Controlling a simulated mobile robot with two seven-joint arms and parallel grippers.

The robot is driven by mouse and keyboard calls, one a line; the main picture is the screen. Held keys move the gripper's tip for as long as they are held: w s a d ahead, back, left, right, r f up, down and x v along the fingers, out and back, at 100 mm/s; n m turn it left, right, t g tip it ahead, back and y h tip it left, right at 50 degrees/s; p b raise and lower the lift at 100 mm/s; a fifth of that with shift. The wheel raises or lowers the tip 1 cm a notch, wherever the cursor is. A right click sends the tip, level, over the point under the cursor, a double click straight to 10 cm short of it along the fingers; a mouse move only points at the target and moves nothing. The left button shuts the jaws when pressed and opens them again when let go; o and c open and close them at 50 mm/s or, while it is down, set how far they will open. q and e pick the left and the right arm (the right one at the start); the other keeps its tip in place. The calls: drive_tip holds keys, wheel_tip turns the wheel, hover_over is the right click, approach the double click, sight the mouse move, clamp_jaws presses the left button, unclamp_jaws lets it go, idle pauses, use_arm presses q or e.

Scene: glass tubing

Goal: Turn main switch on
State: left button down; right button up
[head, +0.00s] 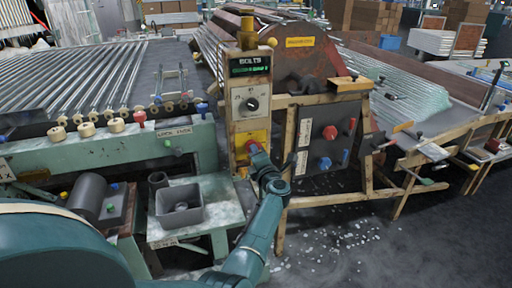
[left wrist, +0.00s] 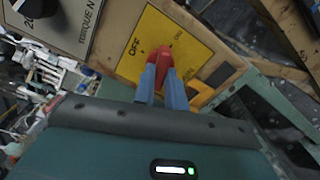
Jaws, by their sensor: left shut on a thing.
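The main switch is a red handle (left wrist: 164,58) on a yellow plate (left wrist: 190,47) marked OFF and ON in the left wrist view. In the head view the yellow plate (head: 241,146) sits low on the upright control post. My left gripper (head: 258,154) reaches up to it from below. In the left wrist view its two blue-grey fingers (left wrist: 163,80) are closed on the red handle. The handle's tip lies between the OFF and ON marks; I cannot tell which position it is set to. My right gripper is not in view.
Above the plate are a torque dial (head: 251,104) and a lit green BOLTS display (head: 250,66). A wooden-framed dark panel (head: 318,150) with red and blue knobs stands at right. A grey bin (head: 179,205) is at left. White fragments (head: 335,245) litter the floor.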

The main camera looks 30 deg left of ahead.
use_arm(q)
drive_tip(key=shift+r+m+p, duration=0.1)
drive_tip(key=shift+m+p, duration=0.95)
drive_tip(key=shift+m, duration=0.95)
drive_tip(key=c, duration=1.4)
unclamp_jaws()
drive_tip(key=shift+c, duration=0.2)
drive_tip(key=shift+s+d, duration=0.1)
